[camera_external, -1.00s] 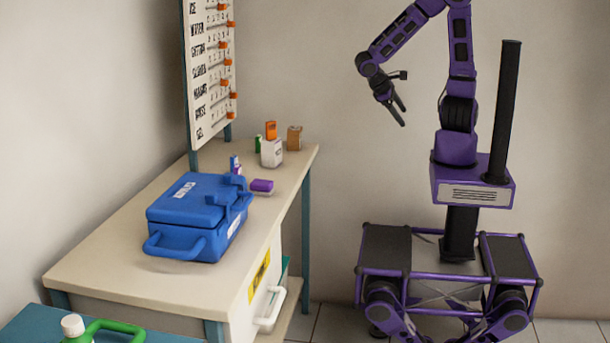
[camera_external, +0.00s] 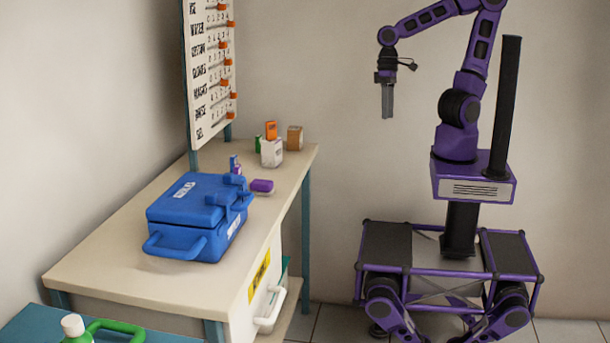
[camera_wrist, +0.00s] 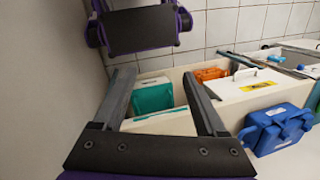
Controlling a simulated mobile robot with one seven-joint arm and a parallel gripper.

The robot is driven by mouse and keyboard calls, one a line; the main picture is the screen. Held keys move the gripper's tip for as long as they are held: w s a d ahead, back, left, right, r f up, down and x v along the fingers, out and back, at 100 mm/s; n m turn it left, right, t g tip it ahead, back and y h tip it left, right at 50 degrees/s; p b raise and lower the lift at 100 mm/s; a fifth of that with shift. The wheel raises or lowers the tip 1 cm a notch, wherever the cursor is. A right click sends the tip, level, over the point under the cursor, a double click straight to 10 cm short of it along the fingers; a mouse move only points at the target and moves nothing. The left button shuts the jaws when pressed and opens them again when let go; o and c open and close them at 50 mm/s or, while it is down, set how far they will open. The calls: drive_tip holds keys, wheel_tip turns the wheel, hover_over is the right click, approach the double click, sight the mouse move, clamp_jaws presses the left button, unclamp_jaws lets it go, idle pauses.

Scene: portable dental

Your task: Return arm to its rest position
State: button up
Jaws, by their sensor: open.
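My gripper (camera_external: 388,116) hangs with its fingers pointing down, in front of the bare wall to the right of the table. It is empty and well apart from everything on the table. My arm is bent, with the upper links raised above my base. In the wrist view my gripper (camera_wrist: 157,74) shows two dark fingers spread apart with nothing held between them.
A table (camera_external: 110,262) at the left bears a closed blue case (camera_external: 190,215), a purple item (camera_external: 262,186) and several small boxes. A board with orange sliders (camera_external: 210,75) stands behind. A green-handled item (camera_external: 115,328) is at the front left. The space around my gripper is clear.

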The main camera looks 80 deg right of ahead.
wheel_tip(320, 180, up, 10)
drive_tip(key=w+a+n+t+h+p, duration=0.1)
drive_tip(key=n+t+h, duration=0.1)
drive_tip(key=t, duration=0.4)
drive_tip(key=shift+w+a+r, duration=0.2)
drive_tip(key=shift+w+a, duration=0.2)
idle(0.6)
